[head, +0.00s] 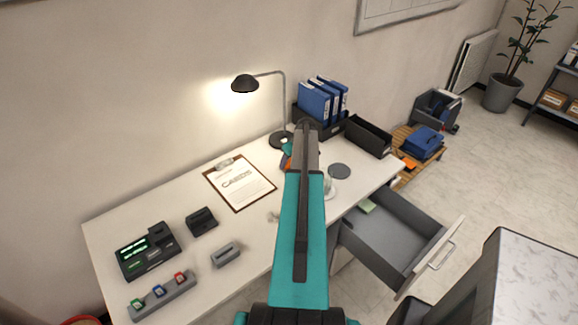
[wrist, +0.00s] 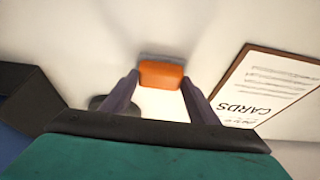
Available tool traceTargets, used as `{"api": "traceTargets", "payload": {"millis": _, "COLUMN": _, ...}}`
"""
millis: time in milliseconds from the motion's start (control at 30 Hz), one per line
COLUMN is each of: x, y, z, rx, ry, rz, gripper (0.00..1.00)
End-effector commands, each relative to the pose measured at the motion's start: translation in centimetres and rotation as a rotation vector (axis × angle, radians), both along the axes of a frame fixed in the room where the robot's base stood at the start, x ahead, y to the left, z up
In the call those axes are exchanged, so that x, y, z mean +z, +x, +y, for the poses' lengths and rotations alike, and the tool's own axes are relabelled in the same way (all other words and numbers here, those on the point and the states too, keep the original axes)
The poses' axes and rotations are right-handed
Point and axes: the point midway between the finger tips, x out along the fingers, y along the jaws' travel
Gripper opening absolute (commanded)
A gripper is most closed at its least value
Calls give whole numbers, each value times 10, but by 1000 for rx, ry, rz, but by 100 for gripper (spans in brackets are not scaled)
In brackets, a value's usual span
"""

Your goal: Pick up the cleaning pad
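An orange block with a grey layer along its far side, which looks like the cleaning pad (wrist: 161,74), lies on the white desk in the wrist view. My gripper (wrist: 160,80) is open, with its two dark fingers spread on either side of the pad and their tips close to its left and right ends. I cannot tell whether the tips touch it or how far above the desk they are. In the head view my arm hides most of this spot; a bit of orange from the pad (head: 288,165) shows beside it.
A clipboard (head: 238,184) lies left of the pad in the head view. The lamp (head: 281,140) and black trays (head: 368,136) stand behind. A round grey disc (head: 339,171) lies to the right. An open drawer (head: 384,236) juts out at the desk's front.

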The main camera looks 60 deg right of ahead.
Motion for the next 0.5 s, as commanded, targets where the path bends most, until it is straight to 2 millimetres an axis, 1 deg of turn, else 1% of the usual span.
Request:
{"api": "traceTargets", "payload": {"millis": 33, "x": 0, "y": 0, "z": 0, "rx": 0, "ry": 0, "rz": 0, "gripper": 38}}
{"api": "traceTargets", "payload": {"millis": 67, "x": 0, "y": 0, "z": 0, "rx": 0, "ry": 0, "rz": 0, "gripper": 33}}
{"api": "traceTargets", "payload": {"millis": 100, "x": 0, "y": 0, "z": 0, "rx": 0, "ry": 0, "rz": 0, "gripper": 32}}
{"api": "traceTargets", "payload": {"millis": 367, "x": 1, "y": 0, "z": 0, "rx": 0, "ry": 0, "rz": 0, "gripper": 32}}
{"api": "traceTargets", "payload": {"millis": 500, "x": 5, "y": 0, "z": 0, "rx": 0, "ry": -1, "rz": -1, "gripper": 32}}
